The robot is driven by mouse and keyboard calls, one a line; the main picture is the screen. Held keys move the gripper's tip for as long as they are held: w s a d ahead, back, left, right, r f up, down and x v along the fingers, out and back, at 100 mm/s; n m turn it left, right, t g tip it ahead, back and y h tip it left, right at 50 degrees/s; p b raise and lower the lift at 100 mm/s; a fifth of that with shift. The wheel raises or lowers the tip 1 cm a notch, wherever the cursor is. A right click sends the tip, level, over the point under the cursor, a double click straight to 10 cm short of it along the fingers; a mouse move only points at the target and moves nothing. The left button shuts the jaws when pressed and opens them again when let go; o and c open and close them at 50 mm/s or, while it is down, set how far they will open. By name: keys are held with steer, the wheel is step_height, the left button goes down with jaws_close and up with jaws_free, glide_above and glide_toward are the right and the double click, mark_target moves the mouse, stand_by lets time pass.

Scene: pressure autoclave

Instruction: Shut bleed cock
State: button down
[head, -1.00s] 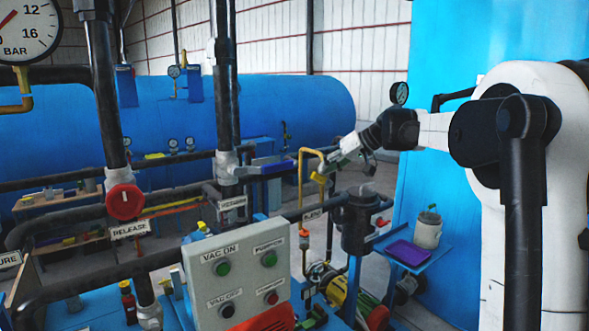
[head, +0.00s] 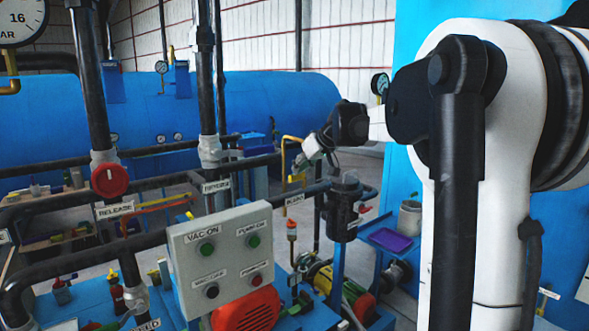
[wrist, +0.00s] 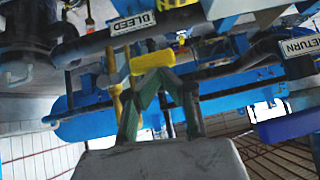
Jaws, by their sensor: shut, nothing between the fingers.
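The bleed cock's yellow lever (wrist: 151,62) lies just beyond my fingertips in the wrist view, on a brass pipe (wrist: 115,98). The BLEED label (wrist: 133,22) shows upside down there, and also in the head view (head: 294,199). My gripper (wrist: 157,78) is shut and empty, its tips meeting close to the lever; I cannot tell whether they touch it. In the head view my gripper (head: 302,161) is beside the bent yellow pipe (head: 290,138), above the BLEED label. The lever is small and partly hidden there.
A RETURN label (wrist: 300,45) and a blue handle (wrist: 291,126) are at the right of the wrist view. In the head view, a red RELEASE knob (head: 110,180) and a control panel (head: 222,257) stand left of my gripper. A black filter housing (head: 343,208) is close below it.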

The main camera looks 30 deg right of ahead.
stand_by(0.4)
steer(key=s+r, duration=0.7)
steer(key=r, duration=0.4)
steer(key=shift+d+p, duration=0.25)
steer(key=shift+p, duration=0.2)
steer(key=shift+s, duration=0.1)
steer(key=s+a+f+b, duration=0.1)
steer(key=s+a+f, duration=0.3)
steer(key=a, duration=0.2)
steer(key=s+a+f+g+b, duration=0.1)
steer(key=s+a+f+b, duration=0.15)
steer(key=a+f, duration=0.35)
steer(key=s+a+f+b, duration=0.1)
steer(key=s+a+f, duration=0.25)
steer(key=a, duration=0.35)
steer(key=s+a+f+b, duration=0.1)
steer(key=s+a+f, duration=0.3)
steer(key=s+f, duration=0.2)
steer(key=s+a+f+h+b, duration=0.1)
steer(key=s+a+f, duration=0.2)
steer(key=s+f, duration=0.3)
steer(key=s+a+f+b, duration=0.1)
steer(key=s+a+f, duration=0.3)
steer(key=f, duration=0.5)
steer(key=s, duration=0.2)
steer(key=shift+s+a+g+h+b, duration=0.3)
steer(key=shift+a+h+b, duration=0.05)
steer(key=shift+h+b, duration=0.05)
